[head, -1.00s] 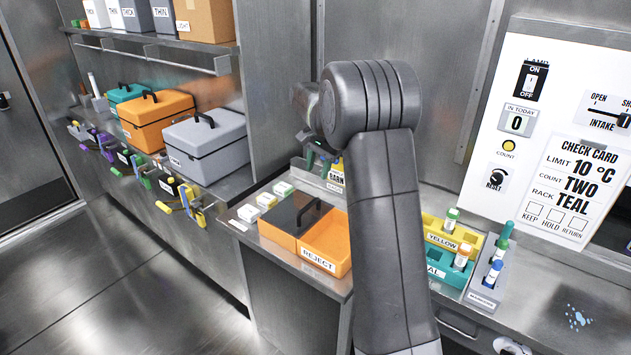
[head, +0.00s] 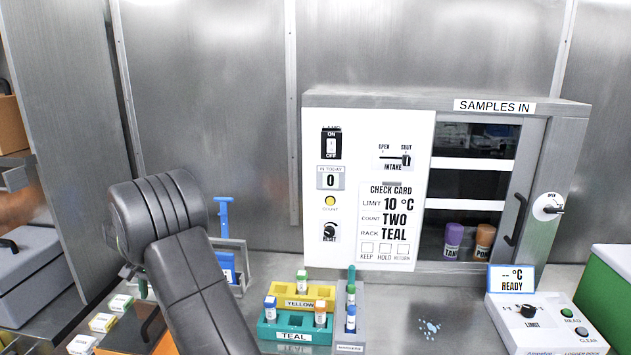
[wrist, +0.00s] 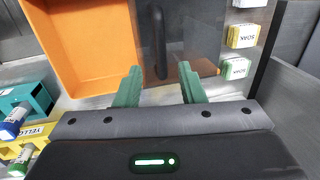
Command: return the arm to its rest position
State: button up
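My arm (head: 185,262) rises at the lower left of the head view, bent at a dark rounded elbow. My gripper shows in the wrist view (wrist: 158,88), with two green fingers set wide apart and nothing between them. Beyond the fingers are the orange reject bin (wrist: 88,50) and its dark lid with a handle (wrist: 160,42). In the head view the gripper is mostly hidden behind the arm.
A teal rack (head: 294,330) and a yellow rack (head: 322,293) with capped tubes stand right of my arm, beside a grey holder (head: 349,325). The samples cabinet (head: 470,262), a wet patch (head: 429,328) and a reader (head: 545,322) lie farther right. Small labelled boxes (head: 103,322) sit left.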

jog(key=f, duration=0.2)
jog(key=a+f+p, duration=0.1)
jog(key=f, duration=0.2)
jog(key=shift+f, duration=0.3)
jog(key=shift+d+f, duration=0.1)
jog(key=shift+d, duration=0.45)
